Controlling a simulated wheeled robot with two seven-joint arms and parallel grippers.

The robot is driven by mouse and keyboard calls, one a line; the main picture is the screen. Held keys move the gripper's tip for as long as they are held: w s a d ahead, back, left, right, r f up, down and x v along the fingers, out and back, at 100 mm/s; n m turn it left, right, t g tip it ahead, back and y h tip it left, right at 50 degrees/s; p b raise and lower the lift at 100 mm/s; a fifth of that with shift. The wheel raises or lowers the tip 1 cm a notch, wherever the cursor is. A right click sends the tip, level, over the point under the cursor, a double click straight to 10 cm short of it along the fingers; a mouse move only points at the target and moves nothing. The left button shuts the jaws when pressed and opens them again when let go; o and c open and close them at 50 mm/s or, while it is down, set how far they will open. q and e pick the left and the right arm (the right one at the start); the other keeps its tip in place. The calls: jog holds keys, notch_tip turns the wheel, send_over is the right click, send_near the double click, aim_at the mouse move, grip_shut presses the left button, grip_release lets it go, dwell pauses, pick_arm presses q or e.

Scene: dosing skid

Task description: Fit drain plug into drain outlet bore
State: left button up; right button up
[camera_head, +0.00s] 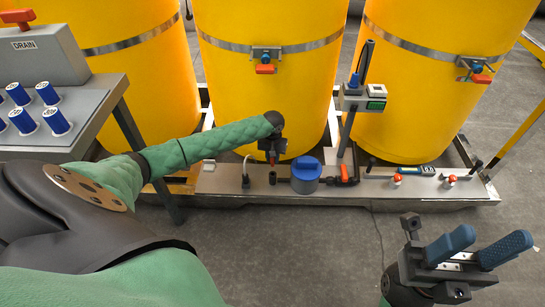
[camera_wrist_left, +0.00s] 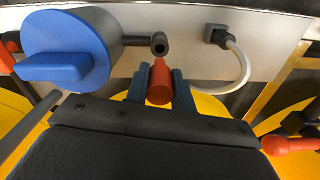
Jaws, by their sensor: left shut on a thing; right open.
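The red drain plug (camera_wrist_left: 159,84) is a small cylinder held between the two dark fingers of my left gripper (camera_wrist_left: 160,88). In the head view, my left gripper (camera_head: 272,153) hangs over the skid with a bit of the red plug (camera_head: 272,158) under it. The drain outlet bore (camera_wrist_left: 159,43) is the open end of a short dark pipe just beyond the plug's tip. It also shows in the head view (camera_head: 272,176). Plug and bore appear apart. My right gripper (camera_head: 478,248) is open and empty at the lower right, over the floor.
A blue-capped round unit (camera_head: 306,170) stands beside the bore, with a red-handled valve (camera_head: 347,174) to its right. A cable connector (camera_head: 245,178) is to the left. Yellow tanks (camera_head: 270,90) stand behind.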

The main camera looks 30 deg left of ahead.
aim_at(272, 166)
pick_arm(q)
jog(key=shift+p, duration=0.4)
jog(key=shift+f+b, duration=0.6)
jog(key=shift+f, duration=3.75)
dwell(0.3)
jog(key=o, duration=1.1)
jog(key=shift+c, duration=0.2)
